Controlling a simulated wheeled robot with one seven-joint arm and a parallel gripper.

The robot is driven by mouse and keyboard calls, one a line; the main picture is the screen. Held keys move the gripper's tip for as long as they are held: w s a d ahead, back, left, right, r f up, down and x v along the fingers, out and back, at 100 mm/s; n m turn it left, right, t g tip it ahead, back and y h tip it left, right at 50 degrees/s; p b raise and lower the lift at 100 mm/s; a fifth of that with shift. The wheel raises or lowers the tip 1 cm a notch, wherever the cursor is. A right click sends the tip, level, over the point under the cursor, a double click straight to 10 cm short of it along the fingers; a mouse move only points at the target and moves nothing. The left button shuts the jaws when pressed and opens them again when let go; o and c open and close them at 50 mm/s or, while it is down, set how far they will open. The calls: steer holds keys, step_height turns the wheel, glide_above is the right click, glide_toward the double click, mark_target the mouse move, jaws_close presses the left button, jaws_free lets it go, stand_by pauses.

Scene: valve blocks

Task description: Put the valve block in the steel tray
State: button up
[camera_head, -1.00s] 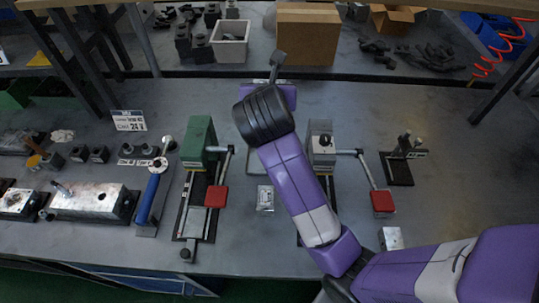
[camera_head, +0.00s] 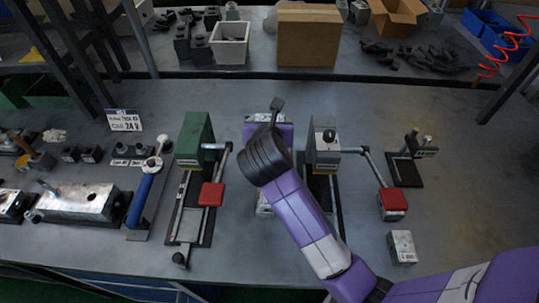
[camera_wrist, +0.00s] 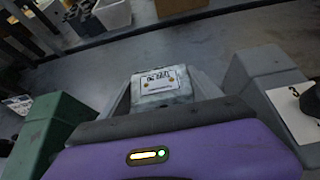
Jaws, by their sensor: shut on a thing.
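My gripper (camera_wrist: 160,98) is shut on a pale metal valve block with a white printed label (camera_wrist: 160,82), seen in the wrist view. In the head view the held block's top (camera_head: 262,118) shows just beyond my purple gripper body (camera_head: 284,132), between the green vise and the grey vise. Another small metal block (camera_head: 264,210) is partly hidden behind my arm, and one more block (camera_head: 402,246) lies at the front right. I cannot clearly make out the steel tray; my arm covers much of the table between the vises.
The green vise (camera_head: 194,140) stands left of my gripper and the grey vise (camera_head: 325,150) right of it. Both have red-padded handles. A black stand (camera_head: 405,168) is farther right. A cardboard box (camera_head: 308,38) and a white bin (camera_head: 231,45) are at the back.

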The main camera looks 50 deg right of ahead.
step_height(320, 180, down, 13)
steer(key=shift+f+b, duration=0.1)
steer(key=shift+b, duration=0.45)
steer(key=shift+f, duration=0.1)
steer(key=o, duration=2)
steer(key=shift+f, duration=0.1)
steer(key=shift+s+a+r, duration=0.1)
steer(key=shift+r, duration=0.15)
steer(key=v, duration=1.1)
steer(key=shift+s+a+r, duration=0.15)
steer(key=shift+a, duration=0.1)
